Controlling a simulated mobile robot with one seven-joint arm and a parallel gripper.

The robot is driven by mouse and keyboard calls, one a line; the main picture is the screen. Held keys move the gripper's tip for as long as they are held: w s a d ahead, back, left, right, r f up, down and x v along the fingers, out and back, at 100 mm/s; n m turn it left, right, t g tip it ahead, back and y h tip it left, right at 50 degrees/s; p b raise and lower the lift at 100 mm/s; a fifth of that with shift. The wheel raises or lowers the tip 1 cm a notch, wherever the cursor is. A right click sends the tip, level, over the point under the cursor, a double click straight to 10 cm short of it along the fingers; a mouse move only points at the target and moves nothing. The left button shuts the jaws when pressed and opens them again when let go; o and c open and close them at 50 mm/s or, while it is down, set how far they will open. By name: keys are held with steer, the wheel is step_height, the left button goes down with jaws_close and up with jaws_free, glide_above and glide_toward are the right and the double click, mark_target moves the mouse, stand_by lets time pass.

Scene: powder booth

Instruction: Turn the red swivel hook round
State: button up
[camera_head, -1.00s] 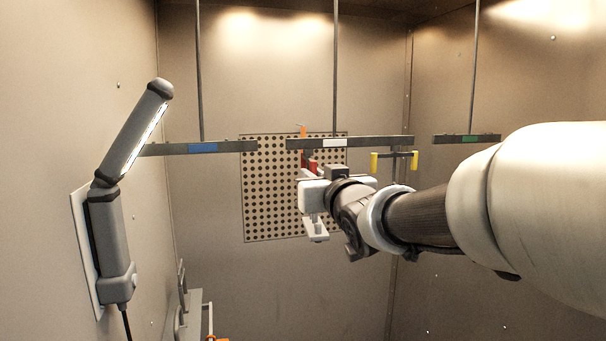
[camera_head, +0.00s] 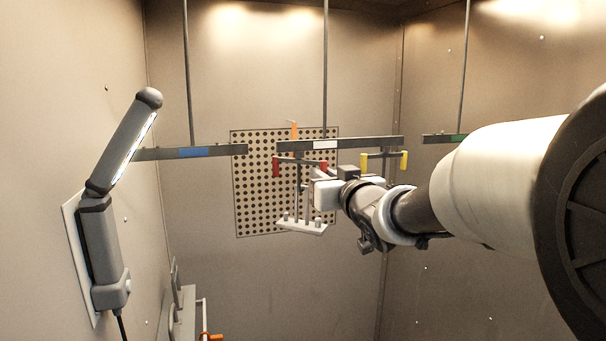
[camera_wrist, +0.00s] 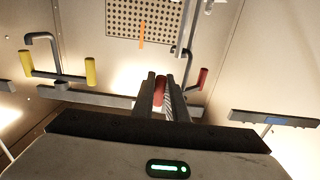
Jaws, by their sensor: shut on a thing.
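The red swivel hook hangs under the middle bar (camera_head: 352,142) with the white label. One red end (camera_head: 276,167) shows free at the left. The other red end (camera_wrist: 159,90) is between my fingers in the wrist view. My gripper (camera_head: 318,178) is shut on that end, at the right of the hook. The wrist view shows my fingers (camera_wrist: 163,92) on both sides of it, with the free red end (camera_wrist: 203,78) to the right. A pale plate with several pegs (camera_head: 302,228) hangs below the hook. My gripper hides part of the hook's right side.
A yellow-ended hook (camera_head: 384,161) hangs close to the right. Bars with a blue label (camera_head: 193,152) and a green label (camera_head: 458,138) are at either side. A lamp (camera_head: 112,205) is on the left wall. A perforated panel (camera_head: 250,190) is behind.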

steer(key=shift+w+d+p, duration=0.15)
steer(key=shift+w+p, duration=0.15)
steer(key=shift+w, duration=1.75)
steer(key=o, duration=0.7)
steer(key=shift+s, duration=0.1)
steer(key=v, duration=0.9)
